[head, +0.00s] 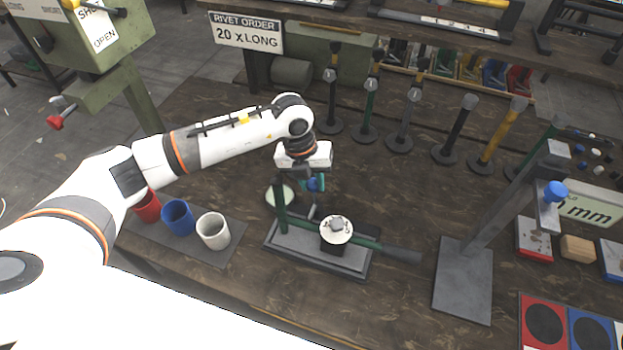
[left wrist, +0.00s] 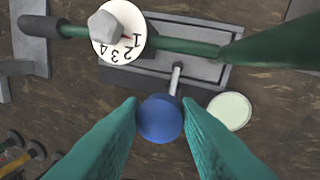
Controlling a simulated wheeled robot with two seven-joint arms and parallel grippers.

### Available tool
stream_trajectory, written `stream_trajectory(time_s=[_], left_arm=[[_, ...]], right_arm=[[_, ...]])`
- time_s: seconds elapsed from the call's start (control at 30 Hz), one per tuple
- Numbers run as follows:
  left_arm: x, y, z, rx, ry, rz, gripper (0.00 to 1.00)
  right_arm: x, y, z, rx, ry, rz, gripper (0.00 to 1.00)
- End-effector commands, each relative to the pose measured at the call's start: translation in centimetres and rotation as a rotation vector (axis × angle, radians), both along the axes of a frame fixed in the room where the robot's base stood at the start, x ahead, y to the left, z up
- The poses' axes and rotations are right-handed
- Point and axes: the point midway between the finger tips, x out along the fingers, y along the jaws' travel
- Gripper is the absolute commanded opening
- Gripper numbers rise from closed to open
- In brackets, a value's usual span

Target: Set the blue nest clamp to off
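The blue nest clamp knob (left wrist: 160,118) is a round ball on the end of a thin metal lever (left wrist: 175,78) that comes off the green press (left wrist: 190,46). My left gripper (left wrist: 160,104) has its two teal fingers on either side of the knob, seemingly touching it on both sides. In the head view my left gripper (head: 313,184) is behind the green press (head: 315,240), with the knob mostly hidden by its fingers. The press has a white numbered dial (head: 336,230) on its dark-handled arm. No on or off marking of the clamp is readable. My right gripper is out of view.
A pale green disc (head: 280,195) lies beside the press, close to my left gripper. Red, blue and white cups (head: 213,231) stand at the left. A grey press with a blue knob (head: 556,191) stands at the right. Several upright tools (head: 404,115) line the back.

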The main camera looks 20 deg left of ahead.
Motion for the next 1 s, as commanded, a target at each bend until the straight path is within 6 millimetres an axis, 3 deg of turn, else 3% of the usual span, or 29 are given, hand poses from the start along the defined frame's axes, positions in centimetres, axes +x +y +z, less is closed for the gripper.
stream_trajectory(time_s=[0.57,1.0], left_arm=[[1.2,0.0,0.1,-0.001,0.111,0.002,0.00],[6.0,0.0,-0.8,-0.002,0.127,0.003,0.00]], right_arm=[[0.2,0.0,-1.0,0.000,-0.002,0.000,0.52],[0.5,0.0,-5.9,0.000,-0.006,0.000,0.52]])
